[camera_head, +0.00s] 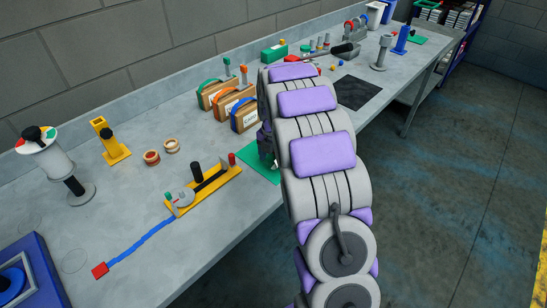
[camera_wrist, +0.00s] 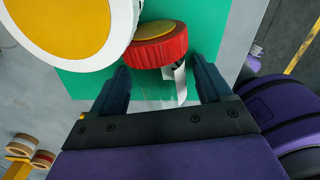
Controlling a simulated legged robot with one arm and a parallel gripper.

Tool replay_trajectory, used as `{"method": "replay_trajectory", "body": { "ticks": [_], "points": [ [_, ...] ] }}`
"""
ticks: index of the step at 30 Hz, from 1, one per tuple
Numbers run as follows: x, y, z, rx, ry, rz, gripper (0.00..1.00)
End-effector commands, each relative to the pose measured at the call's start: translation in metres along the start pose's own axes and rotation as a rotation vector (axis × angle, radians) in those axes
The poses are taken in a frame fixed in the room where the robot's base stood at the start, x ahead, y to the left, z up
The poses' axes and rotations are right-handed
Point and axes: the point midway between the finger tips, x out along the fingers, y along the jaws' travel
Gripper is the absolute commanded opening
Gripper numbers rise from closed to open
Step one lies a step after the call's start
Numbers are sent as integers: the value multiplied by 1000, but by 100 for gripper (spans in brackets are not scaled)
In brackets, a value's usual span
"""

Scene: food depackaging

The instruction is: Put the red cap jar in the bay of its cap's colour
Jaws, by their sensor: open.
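In the wrist view a ribbed red cap (camera_wrist: 158,48) with an orange-brown top face lies over the green mat (camera_wrist: 90,85). A thin pale strip hangs below it; I cannot make out the rest of a jar. My gripper (camera_wrist: 161,66) is open, with one dark finger on each side of the near edge of the red cap. I cannot tell whether either finger touches it. In the head view my arm hides most of this spot; part of the green mat (camera_head: 257,165) shows. No bay marked in red is clear.
A large white-rimmed yellow disc (camera_wrist: 72,18) is close to the left finger. Three brown cases with green (camera_head: 209,93), orange (camera_head: 228,103) and blue (camera_head: 244,115) trim stand behind the mat. A yellow fixture (camera_head: 205,188) is left of it.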

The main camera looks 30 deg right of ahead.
Motion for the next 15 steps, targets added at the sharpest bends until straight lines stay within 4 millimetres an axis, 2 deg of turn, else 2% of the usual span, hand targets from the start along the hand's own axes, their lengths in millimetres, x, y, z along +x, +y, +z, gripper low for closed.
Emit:
{"method": "replay_trajectory", "body": {
  "ticks": [11,15],
  "points": [
    [4,0,1,2,-1,0,78],
    [-29,2,0,-2,-2,3,78]
  ]
}}
